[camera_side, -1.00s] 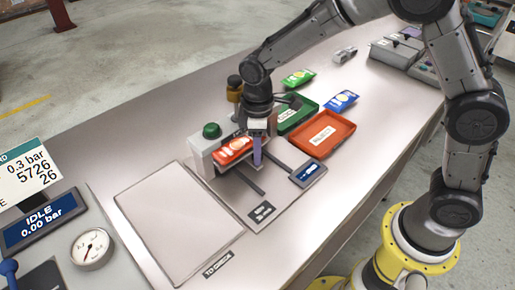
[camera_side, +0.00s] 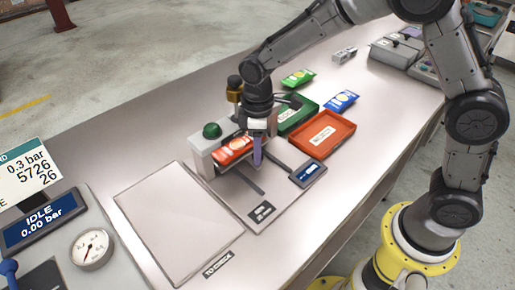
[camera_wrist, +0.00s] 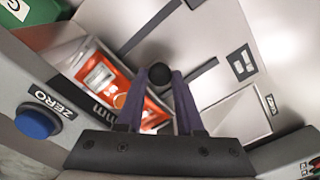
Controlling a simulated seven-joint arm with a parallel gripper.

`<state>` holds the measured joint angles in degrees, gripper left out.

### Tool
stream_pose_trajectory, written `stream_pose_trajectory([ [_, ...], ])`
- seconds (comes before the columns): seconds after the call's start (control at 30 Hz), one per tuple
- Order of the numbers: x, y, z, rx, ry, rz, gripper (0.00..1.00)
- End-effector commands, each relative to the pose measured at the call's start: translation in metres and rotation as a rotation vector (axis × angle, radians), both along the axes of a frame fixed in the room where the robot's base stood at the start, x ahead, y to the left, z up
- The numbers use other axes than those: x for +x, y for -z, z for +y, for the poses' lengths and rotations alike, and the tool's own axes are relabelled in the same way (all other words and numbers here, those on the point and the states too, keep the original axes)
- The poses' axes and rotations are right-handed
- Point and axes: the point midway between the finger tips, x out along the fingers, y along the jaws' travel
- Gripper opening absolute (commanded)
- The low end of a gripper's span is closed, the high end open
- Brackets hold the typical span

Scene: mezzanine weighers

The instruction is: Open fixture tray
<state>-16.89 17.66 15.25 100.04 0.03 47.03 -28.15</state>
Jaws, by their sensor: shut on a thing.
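The grey-white fixture (camera_side: 202,158) stands on a metal plate and has a green dome on top. An orange-red packet (camera_side: 234,149) lies at the fixture's tray, and it also shows in the wrist view (camera_wrist: 105,82). The tray itself is mostly hidden by the packet and my gripper. My gripper (camera_side: 257,161) points down at the tray's front side. In the wrist view its purple fingers (camera_wrist: 160,88) are on either side of a round black knob (camera_wrist: 160,74), shut on it. The contact itself is partly hidden.
Dark rail strips (camera_side: 248,181) run along the plate in front of the fixture. A small blue display (camera_side: 308,173) stands right of them. An orange tray (camera_side: 322,136) and a green tray (camera_side: 289,121) lie behind. A clear pale panel (camera_side: 178,221) lies at left.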

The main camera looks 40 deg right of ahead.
Motion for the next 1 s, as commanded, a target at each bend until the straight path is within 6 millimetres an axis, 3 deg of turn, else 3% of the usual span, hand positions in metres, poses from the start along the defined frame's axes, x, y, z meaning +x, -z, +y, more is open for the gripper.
stream_pose_trajectory([
  [0.47, -0.007, -0.002, 0.001, 0.001, -0.001, -0.004, 0.00],
  [0.8, -0.076, -0.002, 0.001, 0.001, -0.003, -0.002, 0.00],
  [1.0, -0.102, -0.002, 0.001, 0.001, -0.001, -0.004, 0.00],
])
